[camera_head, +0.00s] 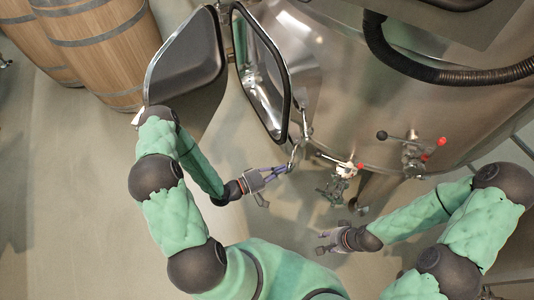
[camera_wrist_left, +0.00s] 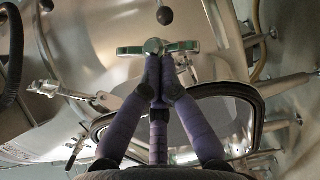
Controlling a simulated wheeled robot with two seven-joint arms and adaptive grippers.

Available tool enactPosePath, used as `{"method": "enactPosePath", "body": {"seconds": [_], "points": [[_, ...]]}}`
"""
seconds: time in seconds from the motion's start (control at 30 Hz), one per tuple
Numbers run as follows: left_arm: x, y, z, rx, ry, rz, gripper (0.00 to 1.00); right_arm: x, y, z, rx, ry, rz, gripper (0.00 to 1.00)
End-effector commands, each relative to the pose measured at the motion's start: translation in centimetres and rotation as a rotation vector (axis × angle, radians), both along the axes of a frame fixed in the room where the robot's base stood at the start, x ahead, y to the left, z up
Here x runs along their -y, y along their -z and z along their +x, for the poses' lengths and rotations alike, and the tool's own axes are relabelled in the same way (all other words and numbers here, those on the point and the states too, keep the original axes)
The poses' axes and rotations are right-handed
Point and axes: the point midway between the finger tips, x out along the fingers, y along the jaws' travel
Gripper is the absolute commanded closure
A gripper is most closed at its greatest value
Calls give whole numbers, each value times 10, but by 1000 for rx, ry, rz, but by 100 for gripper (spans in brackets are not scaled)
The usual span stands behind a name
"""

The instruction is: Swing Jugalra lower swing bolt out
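The steel vat (camera_head: 330,80) has an oval hatch opening with a dark gasket (camera_head: 262,75). Its door (camera_head: 185,58) stands swung open to the left. The lower swing bolt (camera_head: 296,152) is at the lower right edge of the opening. My left gripper (camera_head: 287,168) is at the bolt's outer end. In the left wrist view its purple fingers (camera_wrist_left: 158,72) come together at the bolt's metal wing-shaped head (camera_wrist_left: 152,47), which they partly cover. They look shut on it. My right gripper (camera_head: 321,243) is open and empty, below the vat and apart from it.
A dark hose (camera_head: 440,72) curves across the vat's upper right. Wooden barrels (camera_head: 100,45) stand at upper left. The floor (camera_head: 80,210) at left is clear.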

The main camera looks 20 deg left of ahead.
Motion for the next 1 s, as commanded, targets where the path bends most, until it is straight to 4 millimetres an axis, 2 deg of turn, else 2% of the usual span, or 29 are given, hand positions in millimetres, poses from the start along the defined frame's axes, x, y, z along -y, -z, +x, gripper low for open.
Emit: {"method": "enactPosePath", "body": {"seconds": [1.0], "points": [[36, 0, 6, -1, 2, 1, 100, 0, -2, 0, 0, 0, 0, 60]]}}
